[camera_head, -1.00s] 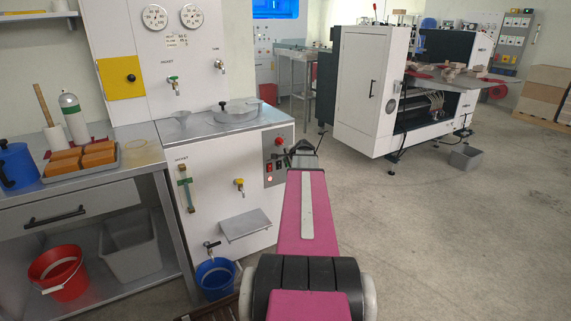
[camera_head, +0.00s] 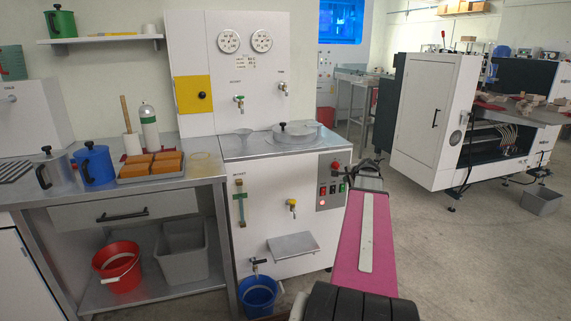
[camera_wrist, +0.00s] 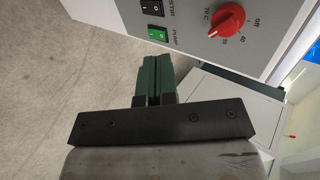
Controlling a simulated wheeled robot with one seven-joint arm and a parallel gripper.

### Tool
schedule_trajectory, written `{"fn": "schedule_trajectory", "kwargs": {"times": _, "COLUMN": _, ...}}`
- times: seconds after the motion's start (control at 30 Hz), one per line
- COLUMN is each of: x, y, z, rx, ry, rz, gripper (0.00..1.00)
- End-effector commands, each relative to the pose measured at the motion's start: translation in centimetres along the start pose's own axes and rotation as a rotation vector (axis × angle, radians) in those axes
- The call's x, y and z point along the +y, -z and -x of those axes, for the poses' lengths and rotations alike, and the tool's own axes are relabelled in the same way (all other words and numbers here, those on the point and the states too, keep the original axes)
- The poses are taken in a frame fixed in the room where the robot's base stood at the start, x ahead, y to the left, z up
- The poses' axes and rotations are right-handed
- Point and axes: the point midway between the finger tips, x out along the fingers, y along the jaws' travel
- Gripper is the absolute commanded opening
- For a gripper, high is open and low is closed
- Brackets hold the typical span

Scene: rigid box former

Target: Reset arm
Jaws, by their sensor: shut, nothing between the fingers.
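My gripper (camera_wrist: 155,80) shows in the wrist view as two green fingers pressed together, with nothing between them. In that view it is close to the control panel (camera_wrist: 205,25) of the white machine, near a lit green rocker switch (camera_wrist: 158,34) and a red knob (camera_wrist: 227,18). In the head view my arm reaches forward beside the right front of the white machine (camera_head: 265,215). The gripper's fingertips there are small and mostly hidden behind the arm.
A steel bench (camera_head: 203,174) on the left bears a tray (camera_head: 150,178) of orange blocks and a blue jug (camera_head: 96,165). A blue bucket (camera_head: 258,297) stands on the floor. A large white cabinet machine (camera_head: 432,120) stands at right. Floor between is clear.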

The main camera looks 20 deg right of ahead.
Motion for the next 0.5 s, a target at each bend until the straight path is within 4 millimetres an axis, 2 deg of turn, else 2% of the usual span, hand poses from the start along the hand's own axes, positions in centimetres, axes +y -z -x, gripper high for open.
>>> {"fn": "schedule_trajectory", "kwargs": {"times": 0.07, "x": 0.1, "y": -0.2, "z": -0.1, "rx": -0.002, "ry": -0.003, "rz": 0.004, "gripper": 0.00}}
{"fn": "schedule_trajectory", "kwargs": {"times": 0.17, "x": 0.6, "y": -1.8, "z": -0.5, "rx": -0.020, "ry": -0.024, "rz": 0.041, "gripper": 0.00}}
{"fn": "schedule_trajectory", "kwargs": {"times": 0.27, "x": 1.9, "y": -5.3, "z": -1.5, "rx": -0.060, "ry": -0.074, "rz": 0.128, "gripper": 0.00}}
{"fn": "schedule_trajectory", "kwargs": {"times": 0.5, "x": 7.2, "y": -16.9, "z": -3.5, "rx": -0.210, "ry": -0.249, "rz": 0.458, "gripper": 0.00}}
